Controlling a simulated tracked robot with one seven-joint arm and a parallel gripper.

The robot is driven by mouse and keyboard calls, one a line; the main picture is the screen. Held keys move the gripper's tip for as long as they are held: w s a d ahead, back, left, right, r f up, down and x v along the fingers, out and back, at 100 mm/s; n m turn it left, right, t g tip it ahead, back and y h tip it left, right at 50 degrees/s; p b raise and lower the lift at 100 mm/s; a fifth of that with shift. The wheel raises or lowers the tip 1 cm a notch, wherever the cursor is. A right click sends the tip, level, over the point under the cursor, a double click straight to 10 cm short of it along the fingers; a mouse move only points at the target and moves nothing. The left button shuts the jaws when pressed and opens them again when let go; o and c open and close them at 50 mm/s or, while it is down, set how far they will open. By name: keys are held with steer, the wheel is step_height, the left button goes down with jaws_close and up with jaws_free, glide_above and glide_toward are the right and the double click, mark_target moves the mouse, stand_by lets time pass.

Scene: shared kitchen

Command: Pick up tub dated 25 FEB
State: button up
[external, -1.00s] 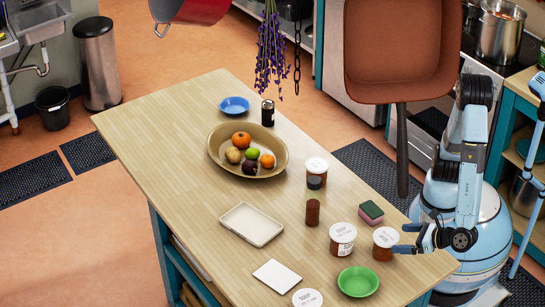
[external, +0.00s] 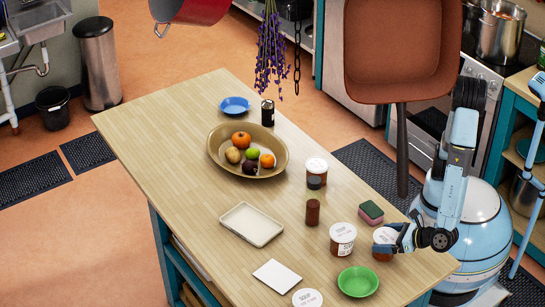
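Several white-lidded tubs with reddish-brown contents stand on the wooden table. One tub (external: 380,236) is at the right edge, with my gripper (external: 388,239) at it. The fingers reach around its right side, one behind and one in front, and partly hide it. I cannot tell whether they press on it. Another tub (external: 343,240) stands just left of it. A third tub (external: 317,167) is farther back, and one more tub (external: 307,298) is at the bottom edge, cut off. The lids show "SOUP" or small print; the dates are too small to read.
A green bowl (external: 358,281) sits in front of the gripper. A sponge (external: 371,211) lies behind it. A brown jar (external: 312,212), white tray (external: 250,224), white card (external: 277,277) and fruit bowl (external: 216,165) are farther left. A hanging pan (external: 402,50) is above.

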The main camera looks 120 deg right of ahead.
steer(key=c, duration=0.9)
steer(key=shift+o, duration=0.2)
